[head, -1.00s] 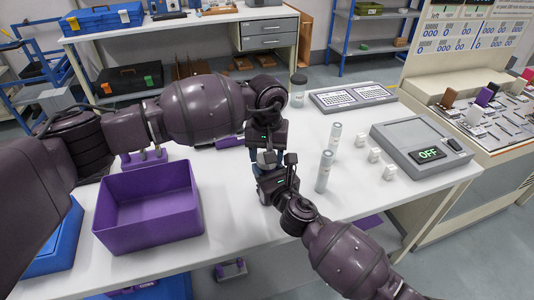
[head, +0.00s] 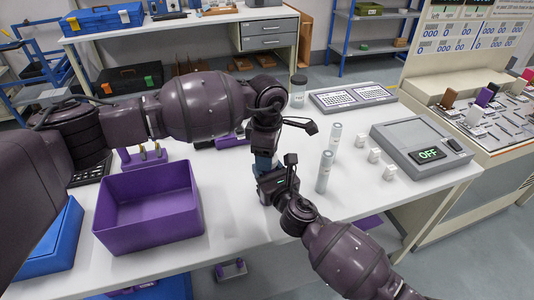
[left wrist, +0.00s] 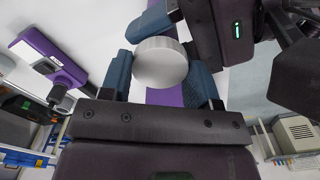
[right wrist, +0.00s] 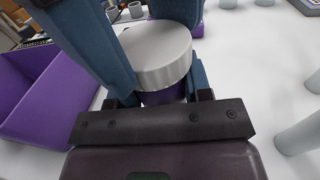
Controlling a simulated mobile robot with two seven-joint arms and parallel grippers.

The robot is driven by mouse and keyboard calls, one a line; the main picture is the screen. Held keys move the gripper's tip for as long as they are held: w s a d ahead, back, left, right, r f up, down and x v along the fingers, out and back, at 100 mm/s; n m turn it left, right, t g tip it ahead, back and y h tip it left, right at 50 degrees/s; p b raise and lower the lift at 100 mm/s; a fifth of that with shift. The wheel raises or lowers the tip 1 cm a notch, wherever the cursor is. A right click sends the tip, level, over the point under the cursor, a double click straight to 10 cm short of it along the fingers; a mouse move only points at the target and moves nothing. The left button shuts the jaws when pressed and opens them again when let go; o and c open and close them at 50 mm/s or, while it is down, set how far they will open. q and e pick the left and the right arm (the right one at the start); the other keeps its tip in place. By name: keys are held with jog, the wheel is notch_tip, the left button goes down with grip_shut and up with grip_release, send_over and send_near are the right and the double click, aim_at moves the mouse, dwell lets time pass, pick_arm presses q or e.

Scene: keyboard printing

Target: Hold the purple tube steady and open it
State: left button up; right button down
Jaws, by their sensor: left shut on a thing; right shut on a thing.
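The purple tube shows as a purple strip (left wrist: 163,97) under a round pale grey cap (left wrist: 160,62) in the left wrist view. In the right wrist view the cap (right wrist: 155,55) sits over a short purple part (right wrist: 165,95). In the head view both grippers hide the tube. My left gripper (head: 265,159) comes down from above and is shut on the tube or its cap. My right gripper (head: 267,176) comes from the front and is shut at the same spot. I cannot tell which one holds the cap, or whether the cap is loose.
An open purple bin (head: 150,225) stands left of the grippers, with a purple rack (head: 143,158) behind it. Two pale tubes (head: 325,171), several small white blocks (head: 374,155) and a grey scale reading OFF (head: 400,140) stand to the right. The front table middle is clear.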

pick_arm(q)
jog(key=n, duration=0.8)
jog(key=shift+n, duration=0.3)
jog(key=n, duration=0.8)
jog(key=shift+n, duration=0.3)
jog(key=n, duration=1.2)
jog(key=shift+n, duration=0.4)
jog(key=n, duration=0.3)
jog(key=shift+r, duration=0.1)
